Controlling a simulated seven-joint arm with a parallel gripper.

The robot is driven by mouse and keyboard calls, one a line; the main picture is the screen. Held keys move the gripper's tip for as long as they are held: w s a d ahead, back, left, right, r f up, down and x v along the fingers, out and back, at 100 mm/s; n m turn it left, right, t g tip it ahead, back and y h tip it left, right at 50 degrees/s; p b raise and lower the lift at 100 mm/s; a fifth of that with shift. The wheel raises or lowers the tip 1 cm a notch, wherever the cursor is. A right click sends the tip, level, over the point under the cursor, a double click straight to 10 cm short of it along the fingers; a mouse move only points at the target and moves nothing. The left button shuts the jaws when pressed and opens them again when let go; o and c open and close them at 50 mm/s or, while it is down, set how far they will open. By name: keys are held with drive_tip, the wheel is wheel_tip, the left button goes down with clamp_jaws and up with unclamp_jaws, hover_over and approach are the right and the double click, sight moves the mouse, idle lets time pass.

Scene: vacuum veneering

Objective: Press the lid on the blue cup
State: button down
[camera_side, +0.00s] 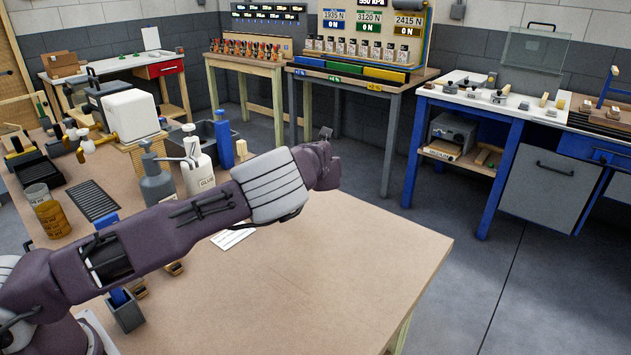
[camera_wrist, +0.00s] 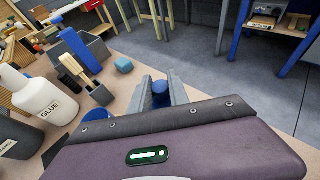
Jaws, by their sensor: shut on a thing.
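In the wrist view my gripper (camera_wrist: 167,90) has its two grey fingers closed on a small round blue piece (camera_wrist: 160,87). Only part of the piece shows between the fingers, so I cannot tell whether it is the lid or the cup. In the side view my gripper points away, and its fingers and what they hold are mostly hidden by my wrist. I see no clear blue cup with or without a lid in either view.
A white glue bottle (camera_wrist: 42,97) and a grey holder with brushes (camera_wrist: 97,93) stand left of my gripper. The front right of the tabletop (camera_side: 360,270) is clear. Floor lies beyond the table's far edge.

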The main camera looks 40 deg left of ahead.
drive_tip(key=s+a+r+n+g+y, duration=0.3)
drive_tip(key=s+a+n+g, duration=0.1)
drive_tip(key=s+a, duration=0.5)
drive_tip(key=shift+s+d+f, duration=0.15)
drive_tip(key=shift+s+f, duration=0.05)
drive_tip(key=shift+f, duration=0.5)
drive_tip(key=shift+s+d+f, duration=0.15)
drive_tip(key=shift+f, duration=0.5)
drive_tip(key=shift+s+d+f, duration=0.15)
drive_tip(key=shift+s+f, duration=0.05)
drive_tip(key=shift+f, duration=0.5)
drive_tip(key=shift+f, duration=0.3)
drive_tip(key=c, duration=1.2)
unclamp_jaws()
drive_tip(key=shift+o, duration=0.2)
